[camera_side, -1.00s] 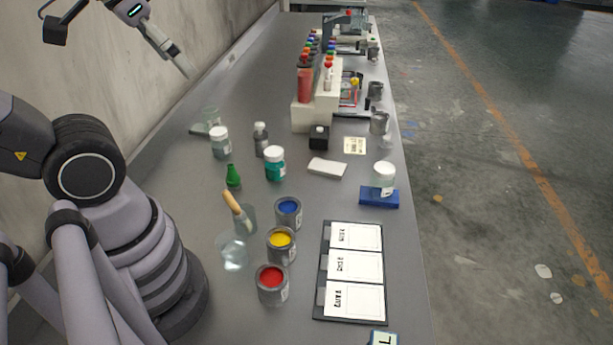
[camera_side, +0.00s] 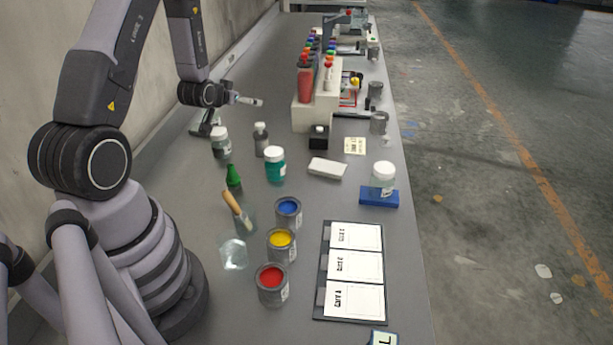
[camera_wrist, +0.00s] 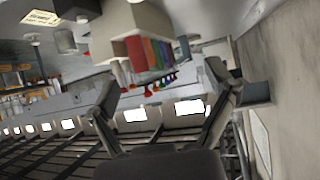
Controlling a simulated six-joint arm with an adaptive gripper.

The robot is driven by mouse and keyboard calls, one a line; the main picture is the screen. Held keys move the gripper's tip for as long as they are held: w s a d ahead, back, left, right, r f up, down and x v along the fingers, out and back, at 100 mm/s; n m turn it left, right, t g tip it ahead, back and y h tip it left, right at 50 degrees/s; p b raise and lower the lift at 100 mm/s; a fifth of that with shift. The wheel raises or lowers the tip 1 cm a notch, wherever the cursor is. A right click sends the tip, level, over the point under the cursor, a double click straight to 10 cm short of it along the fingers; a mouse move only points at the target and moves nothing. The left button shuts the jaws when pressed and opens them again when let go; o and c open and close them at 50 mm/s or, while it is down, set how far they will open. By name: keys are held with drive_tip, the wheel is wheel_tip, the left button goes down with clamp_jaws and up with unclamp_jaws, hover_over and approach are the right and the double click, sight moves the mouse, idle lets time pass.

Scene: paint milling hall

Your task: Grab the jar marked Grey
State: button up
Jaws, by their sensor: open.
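The labels on the jars are too small to read in the side view. A white-lidded jar with grey-looking contents (camera_side: 221,143) stands at the left of the bench. No jar is clearly visible there.
A pale rack (camera_side: 313,115) with coloured bottles stands right of my gripper. A grey bottle (camera_side: 261,140), a green bottle (camera_side: 233,180) and open paint tins (camera_side: 272,286) stand nearer. A label board (camera_side: 351,271) lies at the front right.

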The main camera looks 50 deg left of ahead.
sight(215, 136)
drive_tip(key=s+a+f+n+y, duration=0.1)
drive_tip(key=s+f, duration=0.2)
drive_tip(key=s+a+f+n+y, duration=0.1)
drive_tip(key=s+a+f, duration=0.1)
drive_tip(key=s+f, duration=0.1)
drive_tip(key=s+a+f+y, duration=0.1)
drive_tip(key=s+f, duration=0.2)
drive_tip(key=f, duration=0.2)
drive_tip(key=shift+s+a+n+y, duration=0.15)
drive_tip(key=shift+a+n+y, duration=0.1)
drive_tip(key=shift+n+y, duration=0.15)
drive_tip(key=x, duration=0.7)
drive_tip(key=c, duration=1.2)
drive_tip(key=shift+c, duration=0.7)
drive_tip(key=shift+r, duration=0.1)
